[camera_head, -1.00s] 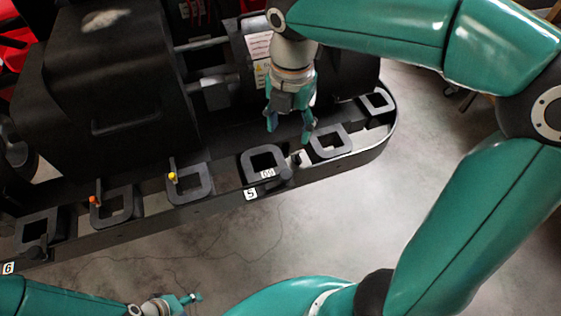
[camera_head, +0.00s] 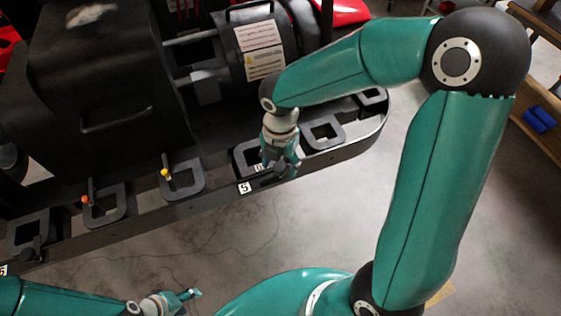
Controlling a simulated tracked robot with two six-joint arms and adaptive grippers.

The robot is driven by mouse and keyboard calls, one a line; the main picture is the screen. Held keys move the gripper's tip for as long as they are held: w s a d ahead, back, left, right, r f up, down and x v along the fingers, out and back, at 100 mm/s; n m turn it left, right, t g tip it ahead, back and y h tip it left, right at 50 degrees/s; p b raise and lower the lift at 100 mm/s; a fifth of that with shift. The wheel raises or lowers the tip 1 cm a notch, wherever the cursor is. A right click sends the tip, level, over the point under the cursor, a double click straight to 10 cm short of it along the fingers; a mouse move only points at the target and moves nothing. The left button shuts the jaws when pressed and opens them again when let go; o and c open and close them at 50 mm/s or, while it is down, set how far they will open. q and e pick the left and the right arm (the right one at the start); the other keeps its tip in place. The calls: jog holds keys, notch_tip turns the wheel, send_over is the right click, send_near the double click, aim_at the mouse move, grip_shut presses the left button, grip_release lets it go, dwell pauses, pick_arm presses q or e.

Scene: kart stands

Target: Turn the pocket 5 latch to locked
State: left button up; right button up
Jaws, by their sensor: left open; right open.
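Pocket 5 (camera_head: 240,159) is a black square frame on the kart's side rail, with a white "5" label (camera_head: 244,188) below it. Its dark latch knob (camera_head: 279,168) sits at the pocket's lower right corner. My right gripper (camera_head: 281,170) is over this corner, pointing down at the knob, and hides much of the pocket. Its fingers are open and close around or beside the knob; I cannot tell if they touch it. My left gripper (camera_head: 190,296) is open and empty at the bottom, over the floor and away from the rail.
Pockets with an orange-tipped pin (camera_head: 86,199) and a yellow-tipped pin (camera_head: 165,172) lie to the left on the rail. An empty pocket (camera_head: 323,133) is just right of my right gripper. A shelf with a blue item (camera_head: 539,121) stands at far right. The floor in front is clear.

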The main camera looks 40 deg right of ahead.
jog(key=shift+f, duration=0.1)
grip_shut()
dwell(0.3)
